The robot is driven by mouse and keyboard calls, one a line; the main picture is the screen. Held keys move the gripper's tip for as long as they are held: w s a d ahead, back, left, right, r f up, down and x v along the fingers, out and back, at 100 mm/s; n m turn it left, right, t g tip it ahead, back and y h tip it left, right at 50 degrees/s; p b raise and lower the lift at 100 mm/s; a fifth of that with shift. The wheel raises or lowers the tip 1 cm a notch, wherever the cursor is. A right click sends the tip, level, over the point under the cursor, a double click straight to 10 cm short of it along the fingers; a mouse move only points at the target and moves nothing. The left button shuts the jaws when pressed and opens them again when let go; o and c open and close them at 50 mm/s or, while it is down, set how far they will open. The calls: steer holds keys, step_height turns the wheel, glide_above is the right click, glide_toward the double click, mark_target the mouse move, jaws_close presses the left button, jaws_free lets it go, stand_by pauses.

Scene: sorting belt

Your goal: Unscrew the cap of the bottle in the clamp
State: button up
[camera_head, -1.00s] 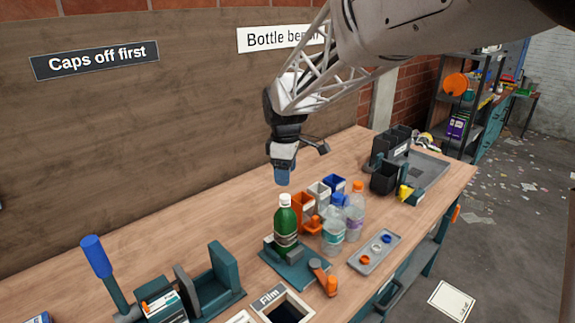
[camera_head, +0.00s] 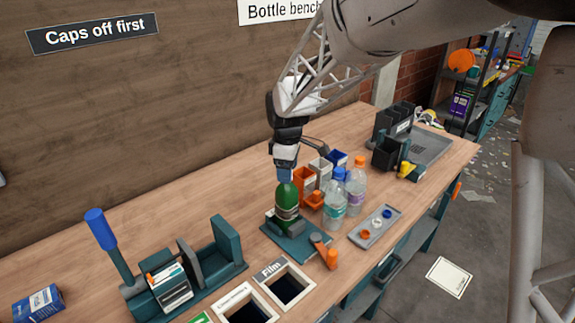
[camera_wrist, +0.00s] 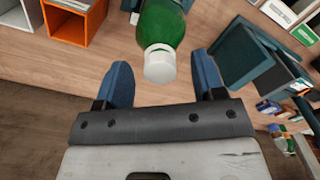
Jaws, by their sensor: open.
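A green bottle (camera_head: 287,203) with a white cap stands upright in a teal clamp (camera_head: 290,240) on the bench. The wrist view shows the bottle (camera_wrist: 163,22) and its white cap (camera_wrist: 160,64) from above. My gripper (camera_head: 285,175) is above the bottle and hides the cap in the head view. In the wrist view its two blue fingers (camera_wrist: 163,82) are spread apart, one on each side of the cap, with a gap on both sides. Whether the fingertips are level with the cap is hard to tell.
Two clear bottles (camera_head: 335,203) with blue and orange caps stand right of the clamp. A grey tray (camera_head: 363,238) holds loose caps. Orange, white and blue bins (camera_head: 304,182) stand behind. A teal fixture with a blue-handled lever (camera_head: 94,216) is at left. Bench openings (camera_head: 258,303) lie in front.

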steer(key=c, duration=1)
steer(key=shift+n, duration=0.3)
steer(key=n, duration=0.4)
steer(key=shift+n, duration=0.3)
steer(key=shift+n, duration=2.6)
